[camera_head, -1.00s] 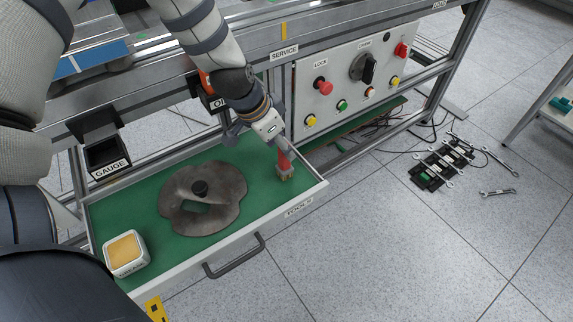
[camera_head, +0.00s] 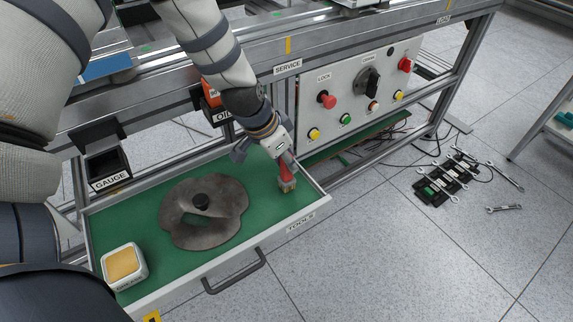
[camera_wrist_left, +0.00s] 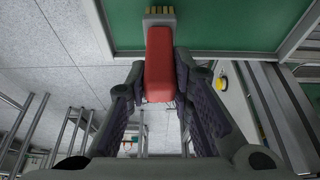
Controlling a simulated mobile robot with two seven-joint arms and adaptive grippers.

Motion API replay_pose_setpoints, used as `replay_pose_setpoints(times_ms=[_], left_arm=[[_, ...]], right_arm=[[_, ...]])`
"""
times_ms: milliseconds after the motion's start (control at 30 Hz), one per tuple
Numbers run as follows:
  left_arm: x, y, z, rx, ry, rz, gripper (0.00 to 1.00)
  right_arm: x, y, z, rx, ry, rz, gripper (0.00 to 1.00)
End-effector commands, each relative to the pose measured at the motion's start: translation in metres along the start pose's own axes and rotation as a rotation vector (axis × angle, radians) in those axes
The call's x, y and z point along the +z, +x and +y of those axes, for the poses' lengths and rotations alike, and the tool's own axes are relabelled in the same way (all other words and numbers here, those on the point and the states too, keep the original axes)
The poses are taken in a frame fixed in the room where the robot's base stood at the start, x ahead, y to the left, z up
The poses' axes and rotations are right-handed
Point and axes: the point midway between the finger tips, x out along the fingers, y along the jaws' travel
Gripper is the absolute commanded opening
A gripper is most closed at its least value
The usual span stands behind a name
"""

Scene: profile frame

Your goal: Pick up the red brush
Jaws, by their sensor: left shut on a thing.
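The red brush (camera_head: 286,173) is upright, bristles down, over the right end of the open green-lined drawer (camera_head: 130,195). My left gripper (camera_head: 284,160) is shut on its red handle from above. In the left wrist view the red handle (camera_wrist_left: 159,60) lies between the two dark fingers of my left gripper (camera_wrist_left: 159,80), with the pale bristles at the top edge. I cannot tell whether the bristles touch the drawer floor. My right gripper is not in view.
A square tin with yellow contents (camera_head: 124,265) is at the drawer's left. A control panel (camera_head: 358,92) stands behind the brush to the right. Wrenches and a black rack (camera_head: 440,182) lie on the floor.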

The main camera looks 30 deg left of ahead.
Motion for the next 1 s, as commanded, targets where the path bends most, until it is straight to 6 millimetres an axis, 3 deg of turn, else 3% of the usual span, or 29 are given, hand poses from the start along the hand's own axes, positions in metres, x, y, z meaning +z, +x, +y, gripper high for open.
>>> replay_pose_setpoints(times_ms=[67,267,400,633,1000], left_arm=[[-0.013,-0.023,-0.001,-0.007,0.005,0.014,0.0],[0.0,-0.097,0.022,-0.01,0.006,0.028,0.0],[0.03,-0.129,0.044,-0.008,0.003,0.023,0.0],[0.062,-0.151,0.065,-0.003,0.001,0.005,0.0],[0.067,-0.155,0.069,-0.002,0.001,0.003,0.0]], right_arm=[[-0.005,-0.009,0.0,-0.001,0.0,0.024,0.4],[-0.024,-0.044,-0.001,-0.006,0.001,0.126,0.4],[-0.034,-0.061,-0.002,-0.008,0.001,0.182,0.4],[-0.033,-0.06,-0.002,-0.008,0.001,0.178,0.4],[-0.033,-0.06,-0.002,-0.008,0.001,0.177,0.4]])
